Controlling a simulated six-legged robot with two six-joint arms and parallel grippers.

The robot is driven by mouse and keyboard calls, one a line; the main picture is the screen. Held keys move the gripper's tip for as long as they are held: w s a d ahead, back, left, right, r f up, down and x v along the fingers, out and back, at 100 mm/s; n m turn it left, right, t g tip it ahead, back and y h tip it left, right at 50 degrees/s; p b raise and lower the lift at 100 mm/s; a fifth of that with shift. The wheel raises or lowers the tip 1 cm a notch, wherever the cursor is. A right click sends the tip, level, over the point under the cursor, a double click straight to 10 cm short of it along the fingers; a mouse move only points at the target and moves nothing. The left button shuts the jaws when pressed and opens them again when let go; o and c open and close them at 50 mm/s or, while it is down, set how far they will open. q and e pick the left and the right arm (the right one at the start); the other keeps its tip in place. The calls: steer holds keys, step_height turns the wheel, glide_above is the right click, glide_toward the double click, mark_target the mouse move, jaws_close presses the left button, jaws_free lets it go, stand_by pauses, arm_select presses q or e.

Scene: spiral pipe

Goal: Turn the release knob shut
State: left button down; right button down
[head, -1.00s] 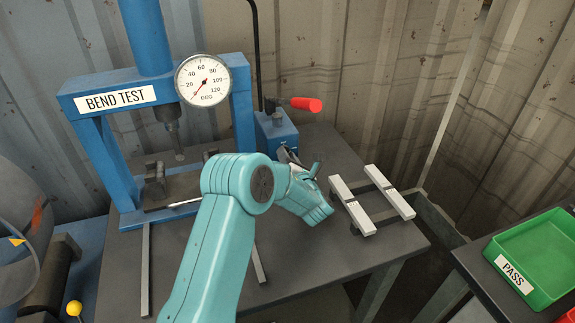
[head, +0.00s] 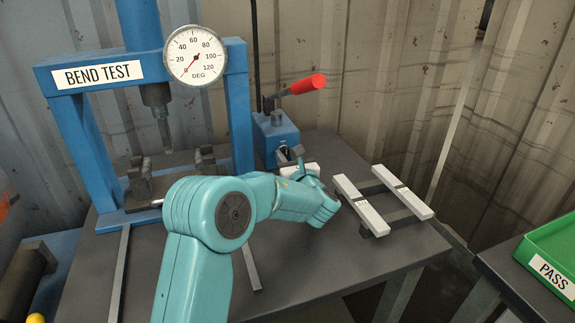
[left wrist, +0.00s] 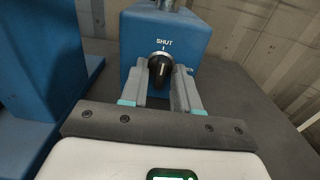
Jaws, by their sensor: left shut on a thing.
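The release knob (left wrist: 159,72) is a dark knob on the front of a blue pump block (left wrist: 190,35), below a white SHUT label with a tick mark. In the left wrist view my left gripper (left wrist: 162,78) has one finger on each side of the knob and is shut on it. The knob's light top end lies close under the tick. In the head view the same block (head: 275,132) stands right of the press, and my left gripper (head: 289,155) reaches its front; my own wrist partly hides the knob. My right gripper is not in view.
A blue bend-test press (head: 238,110) stands left of the block, with a dial gauge (head: 194,56) whose needle is near 0. A red-handled lever (head: 308,84) rises from the block. A rack with two pale bars (head: 362,212) is at right; a green PASS tray (head: 555,245) lies farther right.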

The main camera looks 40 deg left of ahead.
arm_select(q)
steer(key=shift+f, duration=0.1)
stand_by(0.3)
steer(key=c, duration=1.2)
jaws_free()
steer(key=v, duration=1.5)
steer(key=shift+s+d, duration=0.1)
steer(key=shift+d, duration=0.15)
steer(key=shift+s+d, duration=0.3)
steer(key=shift+d, duration=0.1)
